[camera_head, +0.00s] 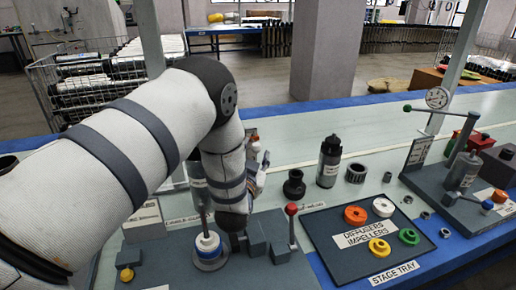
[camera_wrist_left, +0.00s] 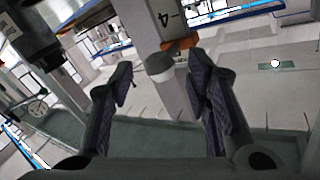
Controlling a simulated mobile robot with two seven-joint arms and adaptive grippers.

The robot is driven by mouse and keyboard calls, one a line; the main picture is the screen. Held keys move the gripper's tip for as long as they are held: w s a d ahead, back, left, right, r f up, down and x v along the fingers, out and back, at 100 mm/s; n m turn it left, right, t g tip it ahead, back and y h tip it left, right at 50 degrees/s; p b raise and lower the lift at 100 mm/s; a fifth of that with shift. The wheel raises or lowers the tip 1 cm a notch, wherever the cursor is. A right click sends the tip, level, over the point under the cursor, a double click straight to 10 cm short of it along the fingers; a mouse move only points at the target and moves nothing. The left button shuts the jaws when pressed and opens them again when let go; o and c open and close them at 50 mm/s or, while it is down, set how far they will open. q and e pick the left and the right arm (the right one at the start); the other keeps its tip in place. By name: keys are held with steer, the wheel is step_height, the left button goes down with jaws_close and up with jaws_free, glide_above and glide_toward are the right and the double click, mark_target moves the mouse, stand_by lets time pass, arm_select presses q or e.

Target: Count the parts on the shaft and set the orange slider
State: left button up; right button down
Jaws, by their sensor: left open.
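In the left wrist view an orange slider (camera_wrist_left: 181,44) sits on a grey upright plate (camera_wrist_left: 152,15) marked with a 4. A pale rounded knob (camera_wrist_left: 159,67) shows beside the slider, between my fingertips in the picture; I cannot tell whether they touch it. My left gripper (camera_wrist_left: 161,77) is open, with one dark finger on each side. In the head view my arm hides the slider and most of that gripper. The shaft (camera_head: 203,213) stands upright at the front, with white and blue ring parts (camera_head: 208,243) around its base. Their exact count is unclear. My right gripper is out of view.
The stage tray (camera_head: 345,262) holds orange, white, yellow and green rings. A red-knobbed lever (camera_head: 291,210) stands left of it. A grey fixture (camera_head: 461,176) is at right. The far bench strip is clear.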

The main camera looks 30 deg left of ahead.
mark_target(256, 151)
arm_select(q)
steer(key=x, duration=0.2)
steer(key=shift+w+a+f, duration=0.1)
steer(key=shift+w, duration=0.1)
steer(key=shift+w+a, duration=0.1)
steer(key=shift+w, duration=0.2)
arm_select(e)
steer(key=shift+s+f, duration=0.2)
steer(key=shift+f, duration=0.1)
arm_select(q)
steer(key=shift+c, duration=0.5)
